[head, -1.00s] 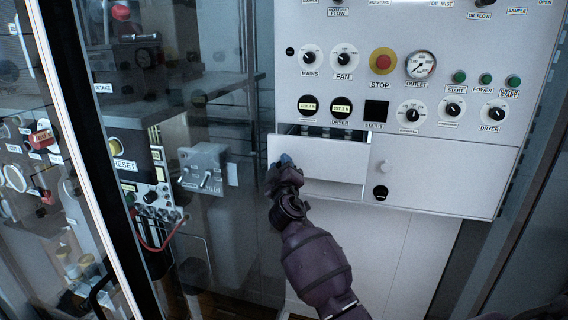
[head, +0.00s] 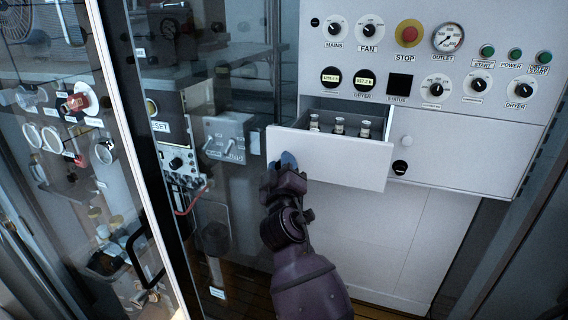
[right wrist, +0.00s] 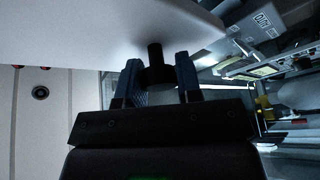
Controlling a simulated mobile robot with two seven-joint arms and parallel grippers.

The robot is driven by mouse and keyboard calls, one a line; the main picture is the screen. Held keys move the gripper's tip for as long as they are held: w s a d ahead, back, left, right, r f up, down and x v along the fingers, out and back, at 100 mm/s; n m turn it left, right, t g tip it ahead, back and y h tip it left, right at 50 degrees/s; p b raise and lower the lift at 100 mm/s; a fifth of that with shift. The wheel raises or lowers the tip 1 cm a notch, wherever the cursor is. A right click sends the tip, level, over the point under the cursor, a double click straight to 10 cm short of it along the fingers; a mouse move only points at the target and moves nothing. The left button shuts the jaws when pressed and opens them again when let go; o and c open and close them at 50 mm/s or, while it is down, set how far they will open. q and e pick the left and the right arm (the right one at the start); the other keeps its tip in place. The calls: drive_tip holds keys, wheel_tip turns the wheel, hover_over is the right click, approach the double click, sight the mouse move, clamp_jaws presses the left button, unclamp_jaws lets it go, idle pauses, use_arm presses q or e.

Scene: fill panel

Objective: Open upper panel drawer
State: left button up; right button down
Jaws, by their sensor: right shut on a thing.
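The white upper panel drawer (head: 335,160) is pulled partway out of the panel, with several small cylindrical items (head: 339,126) standing inside. My right gripper (head: 285,163) is at the left part of the drawer front, and its arm comes up from below. In the right wrist view, my right gripper (right wrist: 160,80) has its blue fingers on either side of a dark round knob (right wrist: 154,60) on the drawer front and is shut on it. In the head view the knob is hidden behind the gripper. My left gripper is not in view.
The panel above the drawer carries dials, a red stop button (head: 409,32) and an outlet gauge (head: 447,38). A second white front with a round knob (head: 406,141) is to the right. A glass door with a black handle (head: 140,255) stands at the left.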

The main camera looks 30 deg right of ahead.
idle(0.3)
drive_tip(key=c, duration=0.8)
unclamp_jaws()
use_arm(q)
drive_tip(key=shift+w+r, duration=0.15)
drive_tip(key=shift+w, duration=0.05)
use_arm(e)
drive_tip(key=shift+s, duration=0.1)
